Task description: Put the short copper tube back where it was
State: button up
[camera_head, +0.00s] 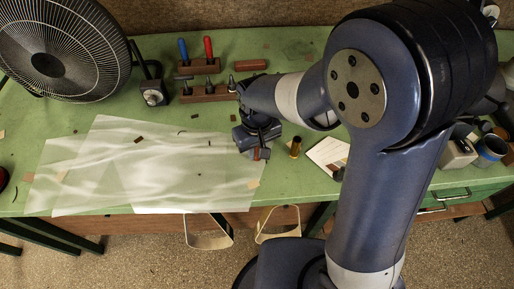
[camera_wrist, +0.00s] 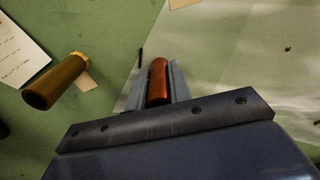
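The short copper tube (camera_wrist: 158,82) lies lengthwise between the two fingers of my gripper (camera_wrist: 160,84) in the wrist view. The fingers sit close against its sides, shut on it. In the head view my gripper (camera_head: 256,153) is low over the green table, at the right end of the translucent sheet, with a bit of copper colour at its tips. Whether the tube touches the table cannot be told.
A brass-coloured tube (camera_head: 295,148) stands just right of my gripper, beside a printed paper (camera_head: 327,155). The translucent sheet (camera_head: 150,165) covers the table's left middle. Wooden tool blocks (camera_head: 205,93) with red- and blue-handled tools stand behind. A fan (camera_head: 62,50) is at far left.

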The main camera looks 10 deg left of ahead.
jog(key=o, duration=0.5)
jog(key=shift+c, duration=0.2)
notch_tip(320, 180, up, 12)
jog(key=shift+o, duration=0.6)
jog(key=shift+r, duration=0.1)
